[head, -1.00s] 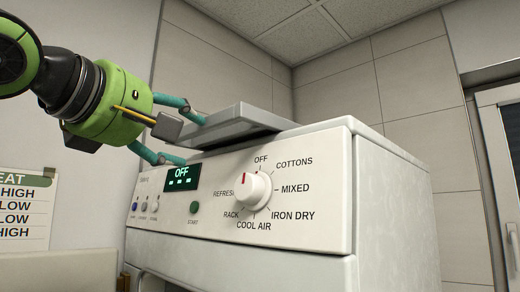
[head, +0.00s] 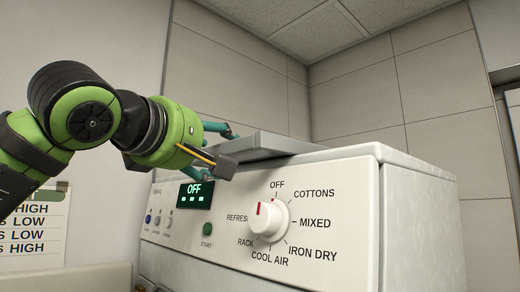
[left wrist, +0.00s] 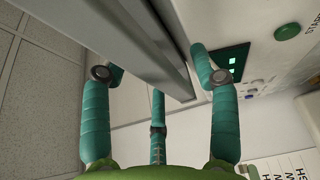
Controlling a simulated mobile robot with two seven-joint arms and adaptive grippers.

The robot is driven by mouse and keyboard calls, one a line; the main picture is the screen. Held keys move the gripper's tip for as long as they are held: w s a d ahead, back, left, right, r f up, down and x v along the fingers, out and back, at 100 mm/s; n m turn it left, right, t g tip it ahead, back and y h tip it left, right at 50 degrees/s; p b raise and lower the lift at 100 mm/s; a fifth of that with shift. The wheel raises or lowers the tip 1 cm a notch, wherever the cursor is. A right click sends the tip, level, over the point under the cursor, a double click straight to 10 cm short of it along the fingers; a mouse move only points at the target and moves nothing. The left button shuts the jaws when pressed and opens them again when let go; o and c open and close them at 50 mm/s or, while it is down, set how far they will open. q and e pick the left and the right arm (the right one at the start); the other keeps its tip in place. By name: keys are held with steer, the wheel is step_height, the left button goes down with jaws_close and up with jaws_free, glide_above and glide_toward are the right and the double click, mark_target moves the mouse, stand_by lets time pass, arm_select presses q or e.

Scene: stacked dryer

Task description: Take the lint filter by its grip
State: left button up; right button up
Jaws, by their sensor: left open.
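A flat grey slab (head: 262,145) lies on top of the white dryer at its front left; I cannot tell whether it is the lint filter or a cover. No separate grip can be made out. My left gripper (head: 226,148) is at the slab's left end, its teal fingers open. In the left wrist view the gripper (left wrist: 152,62) has a finger on either side of a long grey bar (left wrist: 125,45), with visible gaps and no clear contact. The wrist camera block hides part of the fingers in the head view. My right gripper is not in view.
A printed sheet (head: 35,232) hangs on the left wall. A tiled wall (head: 350,95) stands behind.

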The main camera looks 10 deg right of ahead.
arm_select(q)
steer(key=shift+s+a, duration=0.1)
jaws_close()
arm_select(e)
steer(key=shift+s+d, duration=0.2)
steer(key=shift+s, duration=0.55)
arm_select(q)
steer(key=shift+r, duration=0.1)
